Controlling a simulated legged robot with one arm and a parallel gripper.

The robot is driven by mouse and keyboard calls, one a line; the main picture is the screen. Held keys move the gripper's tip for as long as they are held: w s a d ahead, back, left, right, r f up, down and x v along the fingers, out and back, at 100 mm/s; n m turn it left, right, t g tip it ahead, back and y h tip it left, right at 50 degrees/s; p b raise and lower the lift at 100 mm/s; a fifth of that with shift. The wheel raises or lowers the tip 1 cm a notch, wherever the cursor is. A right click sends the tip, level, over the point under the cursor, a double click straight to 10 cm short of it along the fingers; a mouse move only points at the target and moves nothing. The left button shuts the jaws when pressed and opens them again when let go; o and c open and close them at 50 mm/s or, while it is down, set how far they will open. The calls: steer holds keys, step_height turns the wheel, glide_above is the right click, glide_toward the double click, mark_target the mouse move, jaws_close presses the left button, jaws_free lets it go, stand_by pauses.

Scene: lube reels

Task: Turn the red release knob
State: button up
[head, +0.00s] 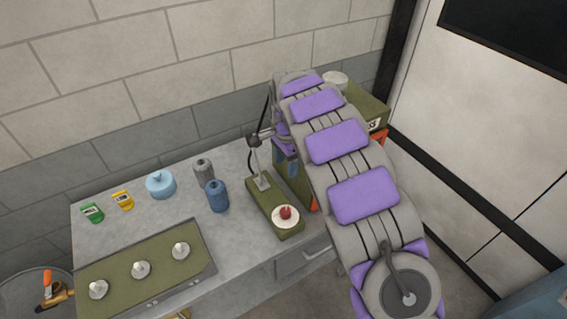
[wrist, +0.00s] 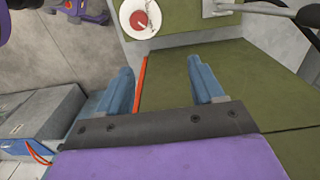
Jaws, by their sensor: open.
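The red release knob (head: 286,212) sits on a round white plate on the front end of a long olive-green box (head: 262,199), on the grey workbench. In the wrist view the red knob (wrist: 139,19) is at the top edge, beyond my fingertips and slightly left of the gap between them. My gripper (wrist: 159,64) is open, with two blue fingers apart and nothing between them. In the head view its blue fingers show only partly, beside my arm and behind the box, apart from the knob.
A lever post with a dark cable (head: 260,165) stands on the back of the box. Blue and grey bottles (head: 217,196), a light-blue pot (head: 160,185) and a green panel with silver knobs (head: 141,269) are left. An orange-edged green cabinet (wrist: 230,85) lies below my fingers.

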step_height(320, 180, up, 17)
steer(key=a, duration=0.1)
steer(key=shift+f, duration=0.15)
steer(key=shift+w+a, duration=0.1)
steer(key=shift+w, duration=0.05)
stand_by(0.5)
